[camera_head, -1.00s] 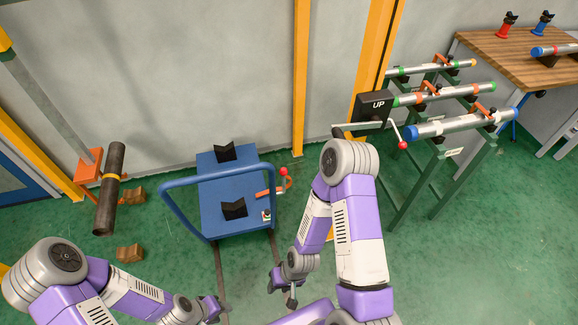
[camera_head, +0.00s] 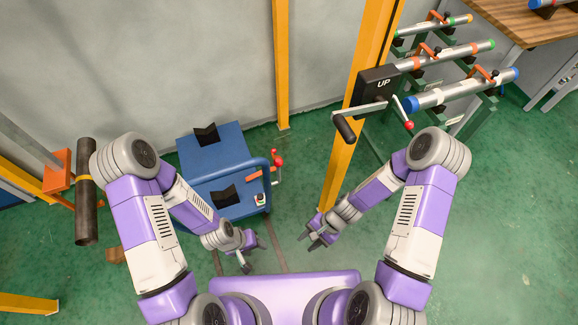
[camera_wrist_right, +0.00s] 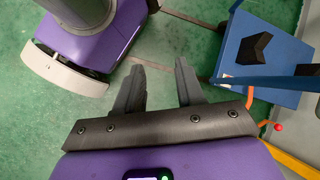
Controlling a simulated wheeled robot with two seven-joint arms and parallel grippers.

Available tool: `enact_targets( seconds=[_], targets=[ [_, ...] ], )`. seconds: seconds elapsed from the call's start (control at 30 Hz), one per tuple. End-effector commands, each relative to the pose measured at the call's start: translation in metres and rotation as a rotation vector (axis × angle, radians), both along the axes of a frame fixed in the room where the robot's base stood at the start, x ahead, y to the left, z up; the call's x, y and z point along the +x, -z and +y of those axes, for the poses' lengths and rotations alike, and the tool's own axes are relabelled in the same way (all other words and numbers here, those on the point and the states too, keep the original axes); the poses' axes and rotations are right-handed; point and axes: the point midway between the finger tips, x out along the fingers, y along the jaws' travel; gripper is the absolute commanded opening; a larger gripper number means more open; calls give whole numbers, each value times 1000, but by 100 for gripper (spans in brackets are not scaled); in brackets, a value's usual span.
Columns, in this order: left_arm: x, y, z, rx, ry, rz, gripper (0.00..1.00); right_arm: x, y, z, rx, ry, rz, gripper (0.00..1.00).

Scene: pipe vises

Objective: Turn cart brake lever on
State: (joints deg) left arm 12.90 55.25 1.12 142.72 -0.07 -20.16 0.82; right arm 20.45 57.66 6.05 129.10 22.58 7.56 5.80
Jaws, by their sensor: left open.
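An orange lever (camera_head: 258,174) with a red knob (camera_head: 278,160) sticks out on the cart's right side. In the right wrist view the cart (camera_wrist_right: 272,48) is at the upper right, with the red knob (camera_wrist_right: 278,127) below it. My left gripper (camera_head: 254,253) is open and empty, low in front of the cart. My right gripper (camera_head: 310,241) is open and empty, right of the cart and apart from the lever (camera_wrist_right: 248,98).
A yellow post (camera_head: 345,140) bears a black "UP" box (camera_head: 377,87) with a crank, right of the cart. Green racks with pipes stand at the upper right. A dark pipe (camera_head: 86,195) is at the left. Green floor is clear at the right.

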Motion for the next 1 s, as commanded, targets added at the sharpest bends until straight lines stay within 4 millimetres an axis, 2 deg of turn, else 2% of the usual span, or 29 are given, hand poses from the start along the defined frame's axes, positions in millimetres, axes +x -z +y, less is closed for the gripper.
enact_targets(
  seconds=[0.07, 0.23, 0.3, 0.4, 0.5, 0.67, 1.0],
  targets=[
    [0, 11, 0, 0, 0, 0, 53, 23, 0, 11, 119, 183, 137, 38],
    [0, 24, 0, 0, 0, 0, 53, 92, -38, 28, 469, 520, 364, 38],
    [0, 28, 0, 0, 0, 0, 53, 123, -58, 26, 616, 619, 415, 38],
    [0, 32, 0, 0, 0, 0, 53, 159, -83, 15, 794, 714, 456, 38],
    [0, 34, 0, 0, 0, 0, 53, 181, -101, 4, 913, 768, 472, 38],
    [0, 36, 0, 0, 0, 0, 53, 195, -113, 4, 986, 791, 480, 38],
    [0, 45, 0, 0, 0, 0, 53, 208, -112, 54, 983, 788, 481, 38]
  ],
)
